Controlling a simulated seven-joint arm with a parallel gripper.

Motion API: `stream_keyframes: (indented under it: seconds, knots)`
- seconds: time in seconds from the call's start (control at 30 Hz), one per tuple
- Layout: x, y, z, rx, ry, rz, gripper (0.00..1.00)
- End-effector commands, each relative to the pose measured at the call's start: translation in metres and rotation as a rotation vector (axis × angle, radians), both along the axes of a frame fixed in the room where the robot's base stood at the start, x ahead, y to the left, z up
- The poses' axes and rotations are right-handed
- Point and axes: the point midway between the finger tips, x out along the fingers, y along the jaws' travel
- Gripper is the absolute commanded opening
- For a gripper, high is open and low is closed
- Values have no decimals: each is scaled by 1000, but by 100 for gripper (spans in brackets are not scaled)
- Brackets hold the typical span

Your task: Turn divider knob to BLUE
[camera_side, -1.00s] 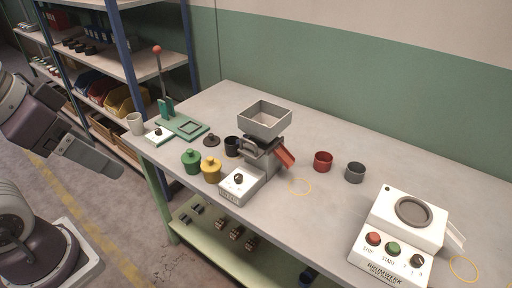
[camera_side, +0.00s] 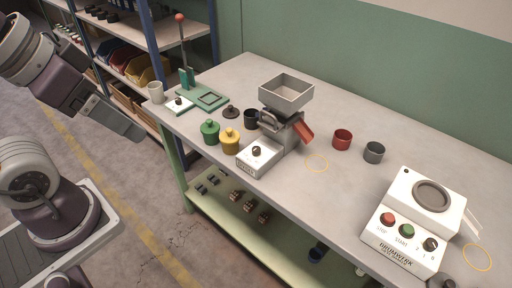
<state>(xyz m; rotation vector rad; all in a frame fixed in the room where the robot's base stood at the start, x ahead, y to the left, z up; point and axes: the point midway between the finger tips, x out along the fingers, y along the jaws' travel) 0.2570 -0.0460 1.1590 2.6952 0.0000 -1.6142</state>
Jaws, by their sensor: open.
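A grey hopper (camera_side: 286,92) stands mid-bench on a grey stand with a red chute (camera_side: 303,131) sloping right. Another small white box with a dark knob (camera_side: 179,101) sits by the green lever press. I cannot tell which knob is the divider knob or where either points. My gripper (camera_side: 138,134) is open and empty, left of the bench and well apart from both knobs.
Green (camera_side: 210,134) and yellow (camera_side: 230,143) lidded pots stand left of the hopper, a black cup (camera_side: 251,119) behind. Red (camera_side: 342,140) and grey (camera_side: 373,153) cups stand right. A white machine with buttons (camera_side: 412,220) is at front right. Shelves (camera_side: 120,62) stand behind left.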

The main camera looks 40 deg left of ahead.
Motion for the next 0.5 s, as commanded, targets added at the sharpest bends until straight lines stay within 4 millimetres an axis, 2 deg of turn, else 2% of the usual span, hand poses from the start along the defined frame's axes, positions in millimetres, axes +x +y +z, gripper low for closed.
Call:
stream_keyframes:
  seconds: [0.03, 0.13, 0.17, 0.27, 0.3, 0.37, 0.4, 0.47, 0.5]
  knots:
    - [0, 0, 0, 0, 0, 0, 65]
    - [12, -3, 2, -41, 21, 18, 46]
    - [21, -5, 3, -68, 37, 33, 45]
    - [69, -15, -2, -186, 120, 136, 45]
    - [94, -20, -10, -223, 157, 199, 45]
    - [130, -26, -28, -255, 204, 300, 45]
    - [153, -30, -45, -260, 228, 370, 45]
    - [185, -35, -74, -245, 248, 475, 45]
    - [204, -37, -96, -223, 249, 542, 45]
